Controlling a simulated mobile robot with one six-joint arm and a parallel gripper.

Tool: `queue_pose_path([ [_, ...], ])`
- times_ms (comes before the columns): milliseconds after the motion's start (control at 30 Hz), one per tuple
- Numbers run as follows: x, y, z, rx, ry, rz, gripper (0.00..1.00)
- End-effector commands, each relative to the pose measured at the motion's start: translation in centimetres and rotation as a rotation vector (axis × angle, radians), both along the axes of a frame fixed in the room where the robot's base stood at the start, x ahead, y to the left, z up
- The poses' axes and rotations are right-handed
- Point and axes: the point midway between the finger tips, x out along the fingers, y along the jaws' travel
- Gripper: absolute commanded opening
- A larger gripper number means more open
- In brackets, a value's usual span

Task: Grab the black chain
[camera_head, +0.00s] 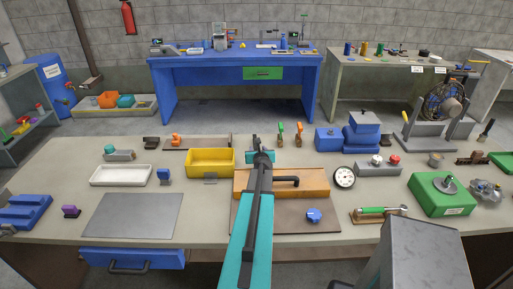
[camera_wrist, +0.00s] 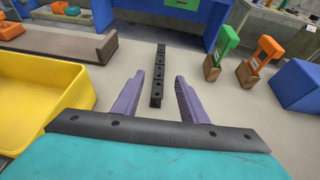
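The black chain (camera_wrist: 159,76) shows in the wrist view as a straight, dark, linked strip lying lengthwise on the pale bench top. Its far end lies ahead of my gripper, and its near end lies between the fingers as seen from above. My gripper (camera_wrist: 160,82) is open, with its two purple fingers apart on either side of the strip. A gap shows between each finger and the chain, and I cannot tell the height above it. In the head view my gripper (camera_head: 263,156) is over the middle of the bench, and my arm hides most of the chain there.
A yellow bin (camera_head: 210,163) stands close on the left. Green (camera_head: 280,133) and orange (camera_head: 298,133) handled tools and blue boxes (camera_head: 328,139) stand to the right. A wooden board with a black handle (camera_head: 310,180) lies nearer.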

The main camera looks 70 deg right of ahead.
Motion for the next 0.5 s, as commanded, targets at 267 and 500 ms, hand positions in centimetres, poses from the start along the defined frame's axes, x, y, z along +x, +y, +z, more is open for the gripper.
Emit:
queue_pose_path([
  [267,1.0,-2.2,-0.9,0.000,0.000,0.000,0.39],
  [500,1.6,-3.7,-1.6,0.000,0.000,0.000,0.39],
])
